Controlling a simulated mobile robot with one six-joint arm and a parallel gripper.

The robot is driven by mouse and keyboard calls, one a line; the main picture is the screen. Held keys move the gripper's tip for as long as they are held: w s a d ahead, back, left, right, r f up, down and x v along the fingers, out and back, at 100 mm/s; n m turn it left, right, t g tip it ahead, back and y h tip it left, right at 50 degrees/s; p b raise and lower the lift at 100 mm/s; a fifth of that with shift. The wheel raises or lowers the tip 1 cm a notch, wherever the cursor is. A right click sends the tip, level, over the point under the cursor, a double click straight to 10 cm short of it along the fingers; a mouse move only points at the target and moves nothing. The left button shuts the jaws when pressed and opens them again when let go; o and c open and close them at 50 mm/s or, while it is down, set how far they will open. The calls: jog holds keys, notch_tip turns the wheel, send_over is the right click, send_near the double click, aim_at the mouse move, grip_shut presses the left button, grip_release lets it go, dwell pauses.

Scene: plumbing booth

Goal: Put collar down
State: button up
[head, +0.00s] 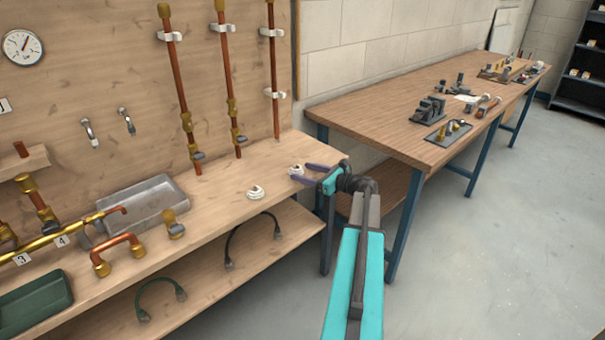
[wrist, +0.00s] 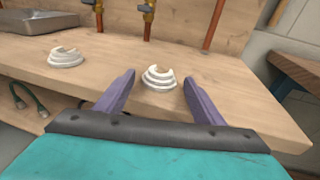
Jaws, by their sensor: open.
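A white ridged collar (wrist: 160,78) rests on the wooden bench top, between and just beyond the fingertips of my gripper (wrist: 158,82) in the wrist view. The gripper's purple fingers are spread open, with nothing clamped between them. In the head view the same collar (head: 296,170) shows at the fingertips of my gripper (head: 306,172), near the bench's right end. A second white collar (head: 256,192) sits on the bench to the left, apart from the gripper; it also shows in the wrist view (wrist: 65,58).
A grey metal tray (head: 152,204), a brass valve piece (head: 174,226), copper pipework (head: 118,252) and a green tray (head: 36,303) occupy the bench further left. Vertical copper pipes (head: 179,85) stand along the back board. A second workbench (head: 375,115) with tools is at right; grey floor lies open before it.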

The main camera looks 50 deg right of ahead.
jog(key=b+v, duration=0.1)
jog(key=v, duration=1.1)
jog(key=shift+s+d, duration=0.25)
jog(key=shift+o, duration=0.3)
jog(key=shift+d, duration=0.1)
